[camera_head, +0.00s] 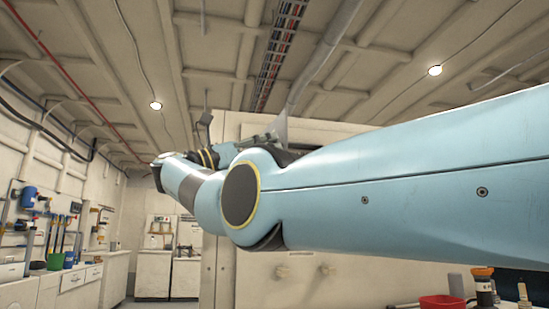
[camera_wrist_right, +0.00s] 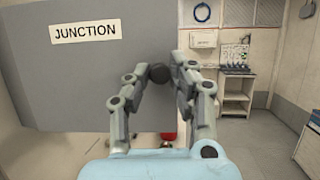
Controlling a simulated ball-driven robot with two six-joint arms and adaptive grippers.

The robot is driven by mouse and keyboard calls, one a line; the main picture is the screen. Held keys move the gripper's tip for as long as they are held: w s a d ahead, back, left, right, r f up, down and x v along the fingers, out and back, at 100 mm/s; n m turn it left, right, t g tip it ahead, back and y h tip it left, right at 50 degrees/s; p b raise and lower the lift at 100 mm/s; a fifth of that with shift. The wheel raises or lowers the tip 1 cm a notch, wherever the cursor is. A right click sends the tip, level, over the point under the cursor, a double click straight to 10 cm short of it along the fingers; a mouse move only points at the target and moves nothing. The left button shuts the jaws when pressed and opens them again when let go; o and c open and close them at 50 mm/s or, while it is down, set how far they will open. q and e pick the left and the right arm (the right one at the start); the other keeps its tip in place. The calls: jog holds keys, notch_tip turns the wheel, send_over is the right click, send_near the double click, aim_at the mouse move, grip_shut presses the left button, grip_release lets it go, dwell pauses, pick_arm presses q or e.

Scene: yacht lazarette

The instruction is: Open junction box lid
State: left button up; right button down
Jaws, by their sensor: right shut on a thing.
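The grey junction box lid (camera_wrist_right: 75,85) fills the left of the right wrist view and bears a white label (camera_wrist_right: 85,32) reading JUNCTION. A dark round knob (camera_wrist_right: 160,73) shows near its right edge. My right gripper (camera_wrist_right: 159,75) has its two fingers closed around this knob. In the head view a narrow, slanted grey panel (camera_head: 281,126), apparently the lid, shows behind my blue arm, at my right gripper (camera_head: 267,138). My arm hides much of it, and I cannot tell how far the lid stands from its box. My left gripper is not in view.
A pale cabinet wall (camera_head: 335,133) stands behind my right arm. A red container (camera_head: 442,302) and bottles (camera_head: 483,287) are at lower right. Open floor (camera_wrist_right: 245,150) shows right of the lid.

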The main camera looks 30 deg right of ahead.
jog(key=shift+a, duration=0.15)
dwell(0.3)
jog(key=c, duration=1.2)
grip_release()
jog(key=shift+o, duration=0.2)
